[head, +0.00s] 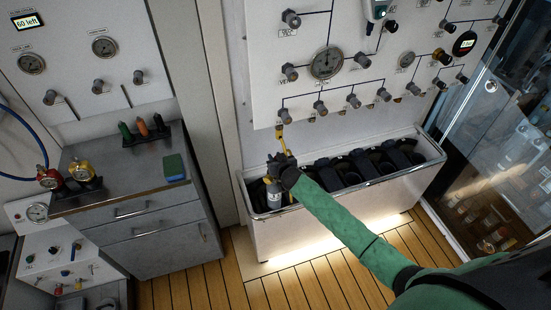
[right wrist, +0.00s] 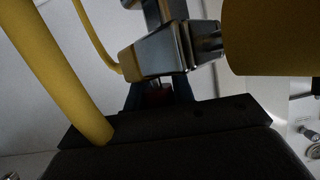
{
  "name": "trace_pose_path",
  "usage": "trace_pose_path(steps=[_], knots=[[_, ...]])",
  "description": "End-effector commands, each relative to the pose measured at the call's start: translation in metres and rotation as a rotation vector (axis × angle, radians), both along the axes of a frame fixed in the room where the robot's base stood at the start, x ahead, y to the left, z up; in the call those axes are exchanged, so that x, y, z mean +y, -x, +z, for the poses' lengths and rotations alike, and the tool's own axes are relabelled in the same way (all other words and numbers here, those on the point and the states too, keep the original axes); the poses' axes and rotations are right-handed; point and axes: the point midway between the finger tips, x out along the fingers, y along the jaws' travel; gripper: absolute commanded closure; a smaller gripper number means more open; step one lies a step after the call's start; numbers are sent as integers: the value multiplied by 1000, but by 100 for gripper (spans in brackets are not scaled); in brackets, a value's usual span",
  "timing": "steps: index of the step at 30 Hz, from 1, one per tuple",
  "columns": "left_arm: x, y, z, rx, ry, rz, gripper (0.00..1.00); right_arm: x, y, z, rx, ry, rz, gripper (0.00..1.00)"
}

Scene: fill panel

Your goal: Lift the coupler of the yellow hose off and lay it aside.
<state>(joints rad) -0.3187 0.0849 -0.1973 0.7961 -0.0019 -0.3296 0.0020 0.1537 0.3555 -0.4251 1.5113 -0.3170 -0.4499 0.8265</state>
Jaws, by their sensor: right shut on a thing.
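The yellow hose (head: 280,134) hangs from the lower left of the wall panel down to my right gripper (head: 279,160). The gripper is over the left end of the white trough and is shut on the hose's coupler. In the right wrist view the coupler (right wrist: 163,52) is a grey metal block with a yellow band at its left end. Yellow hose (right wrist: 48,68) also crosses the left of that view. A grey bottle (head: 274,196) stands in the trough just below the gripper. My gripper hides the coupler in the head view. My left gripper is out of view.
The white trough (head: 330,225) holds several dark bottles to the right. The panel (head: 350,75) above carries gauges and knobs. A glass door (head: 480,150) stands at right.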

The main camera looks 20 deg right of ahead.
Motion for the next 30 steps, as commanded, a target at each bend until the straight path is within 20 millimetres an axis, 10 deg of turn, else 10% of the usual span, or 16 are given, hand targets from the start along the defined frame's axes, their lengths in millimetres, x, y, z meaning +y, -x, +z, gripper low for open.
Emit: trace_pose_path(steps=[30], knots=[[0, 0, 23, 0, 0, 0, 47, 0, 0, 31, -1, -1, 0, 100]])
